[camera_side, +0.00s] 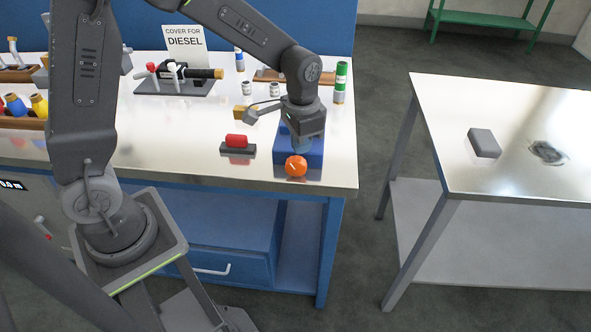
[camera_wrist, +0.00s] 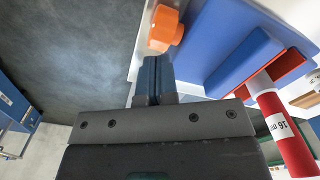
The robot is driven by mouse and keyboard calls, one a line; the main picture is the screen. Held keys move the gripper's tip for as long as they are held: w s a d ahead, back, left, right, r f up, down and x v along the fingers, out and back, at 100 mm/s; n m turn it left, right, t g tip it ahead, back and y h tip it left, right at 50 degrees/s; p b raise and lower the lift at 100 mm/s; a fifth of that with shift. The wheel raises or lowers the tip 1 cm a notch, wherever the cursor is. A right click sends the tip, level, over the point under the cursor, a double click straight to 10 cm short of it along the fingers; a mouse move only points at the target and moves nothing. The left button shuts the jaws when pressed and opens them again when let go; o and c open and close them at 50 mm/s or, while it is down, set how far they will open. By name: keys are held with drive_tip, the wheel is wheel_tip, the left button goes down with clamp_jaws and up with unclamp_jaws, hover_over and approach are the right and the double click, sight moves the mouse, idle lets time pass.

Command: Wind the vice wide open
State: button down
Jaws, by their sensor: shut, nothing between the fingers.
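The vice is a blue block at the front right corner of the bench. Its blue body (camera_side: 314,158) shows in the side view, partly hidden behind my gripper (camera_side: 301,146). An orange knob (camera_side: 296,166) sits at its front. In the wrist view the knob (camera_wrist: 166,27) is just beyond my fingertips (camera_wrist: 155,62), which are shut and empty. I cannot tell if they touch it. The vice's blue jaw (camera_wrist: 245,62) is to the right, with an orange-red lining (camera_wrist: 285,68). A red rod marked 16 (camera_wrist: 284,137) is beside that lining; I cannot tell if it is clamped.
A red cylinder on a dark base (camera_side: 237,142) lies left of the vice. A separate metal table (camera_side: 505,120) is at right.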

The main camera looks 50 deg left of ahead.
sight(288, 161)
drive_tip(key=shift+f, duration=1.15)
drive_tip(key=shift+s+a, duration=0.25)
drive_tip(key=shift+a, duration=0.05)
idle(0.4)
drive_tip(key=shift+s+a+f, duration=0.3)
drive_tip(key=shift+s+a, duration=0.15)
drive_tip(key=shift+s, duration=0.2)
idle(1.2)
drive_tip(key=shift+s+a, duration=0.2)
drive_tip(key=shift+a, duration=0.05)
idle(0.5)
drive_tip(key=shift+r, duration=0.15)
drive_tip(key=shift+w+r, duration=0.15)
drive_tip(key=shift+r, duration=1.05)
drive_tip(key=shift+w+d, duration=0.1)
drive_tip(key=shift+d, duration=0.05)
drive_tip(key=shift+w+d, duration=0.85)
